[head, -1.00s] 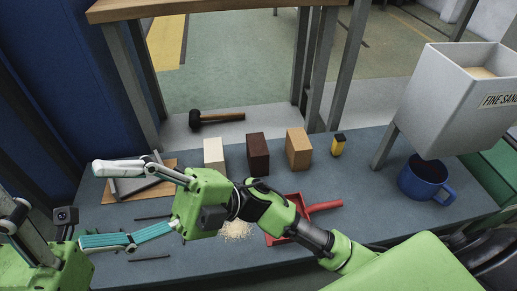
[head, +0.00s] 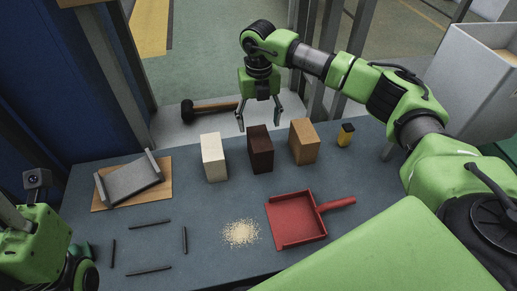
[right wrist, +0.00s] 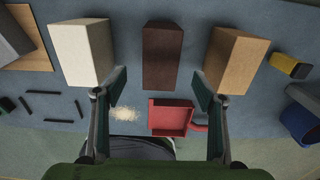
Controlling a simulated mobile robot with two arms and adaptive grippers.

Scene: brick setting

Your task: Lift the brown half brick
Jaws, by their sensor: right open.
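The dark brown half brick (head: 260,152) stands upright on the blue-grey bench top (head: 210,215), between a white brick (head: 213,160) and a tan brick (head: 304,144). My right gripper (head: 258,122) is open and empty, its fingers pointing down, apparently above the dark brown brick. In the right wrist view the brown brick (right wrist: 162,55) lies in line with the gap between the spread fingers (right wrist: 160,84), not gripped. My left gripper is only partly in view at the left edge; its fingertips do not show.
A red dustpan (head: 297,221) and a sand patch (head: 241,233) lie in front. A yellow-and-black item (head: 346,135) stands right of the tan brick. A hammer (head: 207,107) lies behind. Thin dark bars (head: 150,224) and a grey channel piece on a board (head: 110,194) are left.

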